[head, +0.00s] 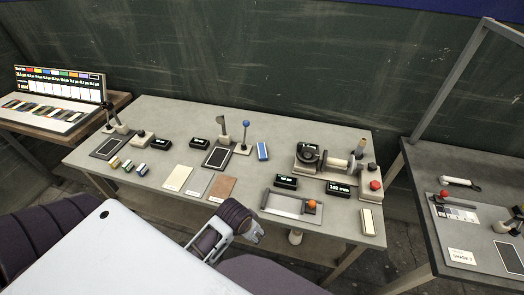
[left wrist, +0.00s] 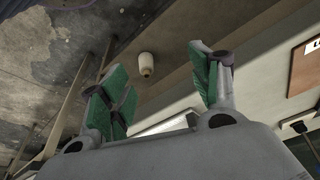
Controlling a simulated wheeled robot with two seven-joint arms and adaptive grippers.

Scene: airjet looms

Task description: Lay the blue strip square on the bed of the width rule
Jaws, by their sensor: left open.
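The width rule (head: 283,205) appears to be the pale flat bed with a dark frame and orange knob at the table's front edge. No strip shows on its bed. My left gripper (head: 254,234) is at the table's front edge, left of the width rule and well apart from the blue strip. In the left wrist view my left gripper (left wrist: 160,72) has its green-padded fingers spread, with nothing between them. My right gripper is not in view.
A bench device with a dial (head: 310,155) stands behind the width rule. Small displays (head: 286,182) sit between them. Sample cards (head: 178,177) lie left of the rule. Another table (head: 440,165) stands at right.

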